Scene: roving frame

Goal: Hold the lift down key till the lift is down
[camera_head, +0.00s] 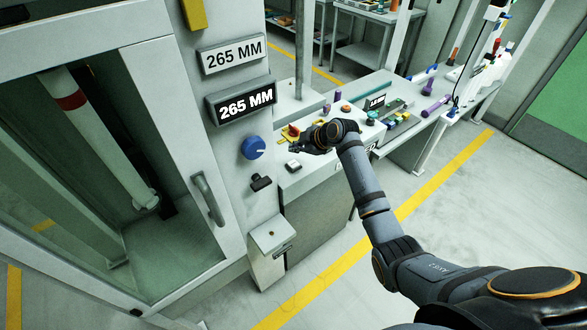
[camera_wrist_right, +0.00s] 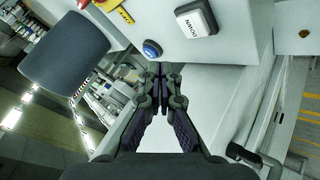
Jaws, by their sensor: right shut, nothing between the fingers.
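The lift down key is a white rectangular key marked DOWN (camera_wrist_right: 197,19) in a dark frame, at the top of the right wrist view. A small white key (camera_head: 293,165) on the console in the head view looks like the same one. My right gripper (camera_wrist_right: 160,77) is shut and empty. Its tips are near the console face, below a round blue button (camera_wrist_right: 152,49), and appear apart from the DOWN key. In the head view my right gripper (camera_head: 300,146) is over the console's near end. My left gripper is not in view.
Two displays, a white one (camera_head: 232,56) and a black one (camera_head: 241,101), read 265 MM. A blue knob (camera_head: 253,148) and a door handle (camera_head: 208,199) are on the cabinet at left. A red button (camera_head: 291,131) is beside my gripper. Open floor lies right of the console.

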